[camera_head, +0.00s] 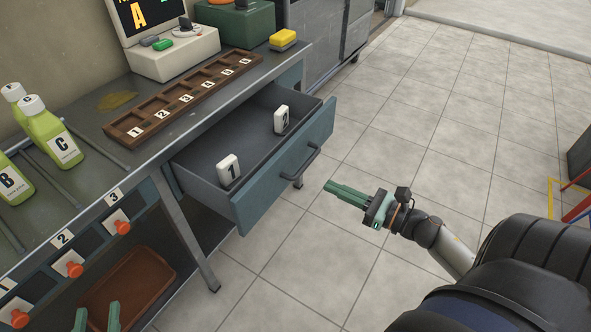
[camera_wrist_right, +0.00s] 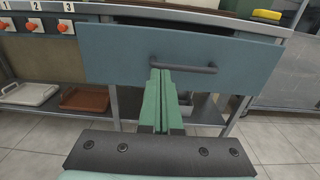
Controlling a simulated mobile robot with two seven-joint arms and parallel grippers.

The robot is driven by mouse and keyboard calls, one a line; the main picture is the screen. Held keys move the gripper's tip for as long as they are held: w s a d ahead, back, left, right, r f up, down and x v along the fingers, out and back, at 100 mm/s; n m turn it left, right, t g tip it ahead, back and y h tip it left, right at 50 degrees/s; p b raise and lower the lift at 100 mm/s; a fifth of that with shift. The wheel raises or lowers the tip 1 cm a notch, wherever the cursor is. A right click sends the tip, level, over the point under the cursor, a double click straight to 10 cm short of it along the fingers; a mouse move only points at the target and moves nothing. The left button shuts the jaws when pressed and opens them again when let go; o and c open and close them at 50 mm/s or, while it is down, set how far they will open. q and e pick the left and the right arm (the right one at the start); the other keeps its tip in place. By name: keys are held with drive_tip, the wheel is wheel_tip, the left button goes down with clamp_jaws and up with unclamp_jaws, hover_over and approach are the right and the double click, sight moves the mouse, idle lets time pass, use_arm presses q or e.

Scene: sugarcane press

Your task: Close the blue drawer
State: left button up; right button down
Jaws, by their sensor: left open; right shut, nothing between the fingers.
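The blue drawer (camera_head: 287,170) under the workbench is pulled open, with a dark bar handle (camera_head: 301,162) on its front. Two white blocks, marked 1 (camera_head: 228,169) and 2 (camera_head: 281,120), stand inside it. My right gripper (camera_head: 330,187) is shut and empty, in front of the drawer and apart from it in the head view. In the right wrist view, the drawer front (camera_wrist_right: 120,52) faces me and the shut green fingers (camera_wrist_right: 160,75) overlap the handle's left end. My left gripper (camera_head: 97,316) is open at the bottom left edge, only its fingertips showing.
A wooden tray with numbered slots (camera_head: 152,131), green bottles (camera_head: 52,137) and a yellow sponge (camera_head: 283,37) are on the bench. Orange knobs (camera_head: 122,227) line the bench front. A brown tray (camera_head: 128,285) lies below. The tiled floor to the right is mostly clear.

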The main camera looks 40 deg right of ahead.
approach(284, 165)
drive_tip(key=x, duration=0.5)
drive_tip(key=shift+w, duration=0.25)
drive_tip(key=shift+w+a, duration=0.3)
drive_tip(key=shift+w, duration=0.3)
use_arm(q)
drive_tip(key=r, duration=0.2)
drive_tip(key=r+t, duration=0.1)
drive_tip(key=shift+w+d+r+m+h, duration=0.1)
drive_tip(key=shift+w+r+m+h, duration=0.2)
drive_tip(key=shift+h, duration=0.1)
drive_tip(key=shift+f, duration=0.25)
use_arm(e)
drive_tip(key=shift+w, duration=0.1)
